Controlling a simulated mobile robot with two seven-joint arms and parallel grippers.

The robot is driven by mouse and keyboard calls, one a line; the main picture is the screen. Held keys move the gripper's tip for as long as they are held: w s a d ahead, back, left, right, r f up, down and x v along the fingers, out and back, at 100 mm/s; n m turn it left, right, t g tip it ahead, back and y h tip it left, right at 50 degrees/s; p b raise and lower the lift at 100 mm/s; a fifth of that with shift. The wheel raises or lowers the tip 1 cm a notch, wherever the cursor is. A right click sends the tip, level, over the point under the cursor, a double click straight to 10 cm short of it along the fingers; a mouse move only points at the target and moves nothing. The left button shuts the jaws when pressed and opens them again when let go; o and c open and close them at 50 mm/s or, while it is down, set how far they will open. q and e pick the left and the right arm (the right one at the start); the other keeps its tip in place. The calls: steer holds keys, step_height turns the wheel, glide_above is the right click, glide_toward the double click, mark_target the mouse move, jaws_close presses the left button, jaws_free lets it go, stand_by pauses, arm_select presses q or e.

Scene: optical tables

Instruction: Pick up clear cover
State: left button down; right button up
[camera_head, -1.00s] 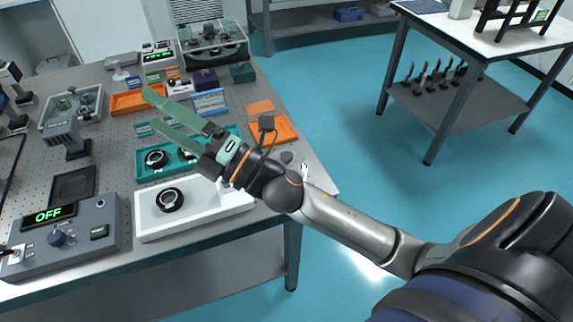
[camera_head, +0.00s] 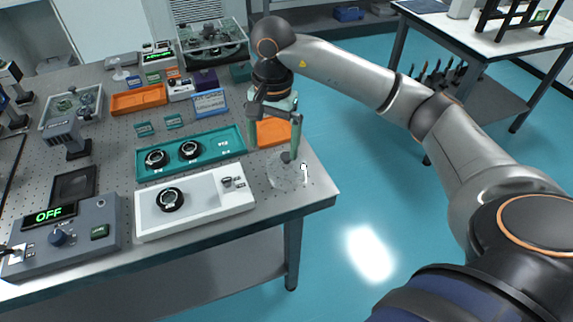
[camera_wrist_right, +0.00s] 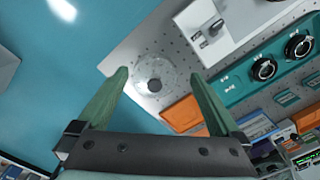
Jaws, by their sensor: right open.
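The clear cover (camera_head: 284,180) is a see-through round piece with a dark knob on top. It rests on the perforated table near its right front corner, and it also shows in the right wrist view (camera_wrist_right: 153,72). My right gripper (camera_head: 273,152) points down above and just behind the cover. Its green fingers are apart with nothing between them touching. In the right wrist view the cover lies between the two fingertips in the picture, farther off than they are. My left gripper is not in view.
A white tray (camera_head: 215,207) with a dark round part stands left of the cover. A teal tray (camera_head: 220,147) with two round parts lies behind it. An orange tray (camera_head: 273,133) is behind the gripper. The table's right edge is close to the cover.

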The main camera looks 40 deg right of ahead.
glide_above(278, 178)
step_height(278, 178, down, 7)
steer(key=shift+s+a+r+p, duration=0.1)
steer(key=shift+s+p, duration=0.05)
steer(key=shift+p, duration=0.25)
steer(key=shift+f+p, duration=0.6)
steer(key=shift+f, duration=2.15)
steer(key=shift+c, duration=0.2)
jaws_close()
